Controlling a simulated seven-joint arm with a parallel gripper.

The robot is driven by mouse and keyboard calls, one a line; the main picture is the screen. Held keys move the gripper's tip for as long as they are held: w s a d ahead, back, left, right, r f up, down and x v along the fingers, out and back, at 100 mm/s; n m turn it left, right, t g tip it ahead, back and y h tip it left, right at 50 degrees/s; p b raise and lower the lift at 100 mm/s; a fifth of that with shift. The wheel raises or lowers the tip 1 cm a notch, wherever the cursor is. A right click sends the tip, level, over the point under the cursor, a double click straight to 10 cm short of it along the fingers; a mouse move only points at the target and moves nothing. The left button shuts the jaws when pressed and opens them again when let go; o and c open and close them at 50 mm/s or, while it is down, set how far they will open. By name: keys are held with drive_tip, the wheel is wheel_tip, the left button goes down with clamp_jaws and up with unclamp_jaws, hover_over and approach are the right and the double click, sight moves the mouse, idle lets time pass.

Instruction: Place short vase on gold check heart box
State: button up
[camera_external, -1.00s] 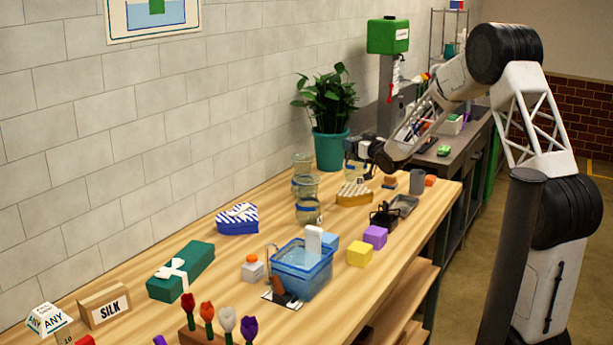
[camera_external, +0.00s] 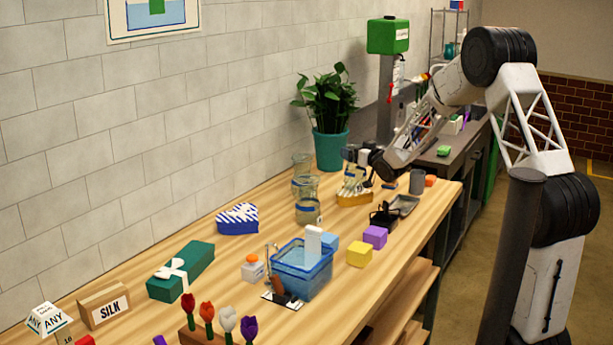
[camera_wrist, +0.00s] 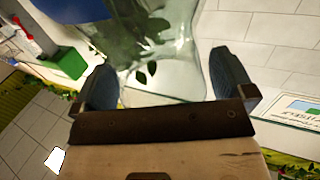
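The gold check heart box (camera_external: 355,199) stands on the table toward the far right end. The short vase (camera_external: 350,176), clear glass, is upright over the box in the external view; its base overlaps the box top, and I cannot tell whether it touches. My gripper (camera_external: 364,160) reaches in from the right at the vase.
Two other glass vases (camera_external: 307,203) (camera_external: 301,170) stand just left of the box. A plant in a teal pot (camera_external: 331,150) is behind. A grey cup (camera_external: 417,182) and black wire item (camera_external: 383,215) are to the right. A blue striped heart box (camera_external: 238,219) lies further left.

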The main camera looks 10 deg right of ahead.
drive_tip(key=shift+s+r, duration=0.1)
drive_tip(key=shift+r, duration=0.05)
drive_tip(key=v, duration=1.1)
drive_tip(key=shift+s+d, duration=0.2)
drive_tip(key=shift+s, duration=0.15)
idle(0.8)
drive_tip(key=s+d+r+m+g+h, duration=0.2)
drive_tip(key=s+d+r+g+h, duration=0.15)
drive_tip(key=s, duration=0.55)
drive_tip(key=s+d+r+m+g+h, duration=0.2)
drive_tip(key=s+d+h, duration=0.15)
drive_tip(key=s, duration=0.65)
drive_tip(key=s+f+g, duration=0.1)
drive_tip(key=s+g, duration=0.7)
drive_tip(key=s, duration=2)
drive_tip(key=shift+s+a+f+m, duration=0.25)
drive_tip(key=shift+s+a+m, duration=0.05)
drive_tip(key=shift+s+a, duration=0.1)
